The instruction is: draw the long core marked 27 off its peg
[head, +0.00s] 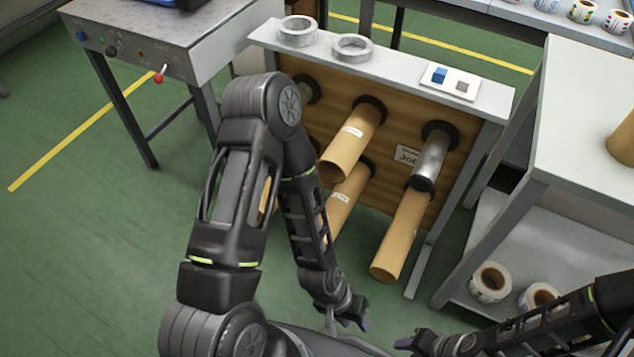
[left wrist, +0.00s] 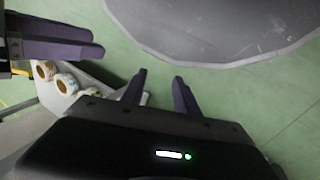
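Several brown cardboard cores stick out of the wooden peg board (head: 385,190). One with a white label is at the upper middle (head: 345,148), another labelled one is below it (head: 347,198), and a long one hangs at the right (head: 401,235). A further core at the left is mostly hidden behind my left arm. No label is readable, so I cannot tell which core is 27. My left gripper (head: 345,318) is open and empty, low in front of the board and apart from the cores; its spread fingers show in the left wrist view (left wrist: 158,88). My right gripper (head: 412,342) is close by, its opening unclear.
A metal cylinder (head: 430,162) sits on the upper right peg. Two grey rings (head: 298,31) (head: 352,47) and a small white tray (head: 468,83) lie on the board's top shelf. A grey cart (head: 590,120) with label rolls (head: 490,282) below stands at the right.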

